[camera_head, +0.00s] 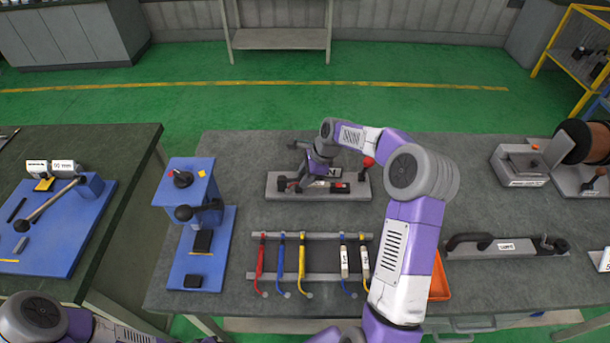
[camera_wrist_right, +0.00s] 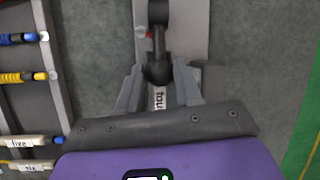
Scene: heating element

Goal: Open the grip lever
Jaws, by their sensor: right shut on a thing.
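A grey fixture (camera_head: 355,188) lies on the workbench at its back middle, with a small red part on top and a red-tipped post at its right end. My right gripper (camera_head: 302,168) is over the left half of this fixture and partly hides it. In the right wrist view, the gripper (camera_wrist_right: 160,88) is shut on the dark round knob of the grip lever (camera_wrist_right: 158,71). The lever's dark shaft runs from the knob toward the fixture's far end. A label with partly hidden lettering shows below the knob. Only links of my left arm show, at the bottom left.
A rack (camera_head: 310,236) with several coloured-handled tools stands in front of the fixture. A blue press (camera_head: 222,240) is at the left, and a long grey tool (camera_head: 507,246) lies at the right. An orange tray (camera_head: 440,285) sits partly behind my right arm.

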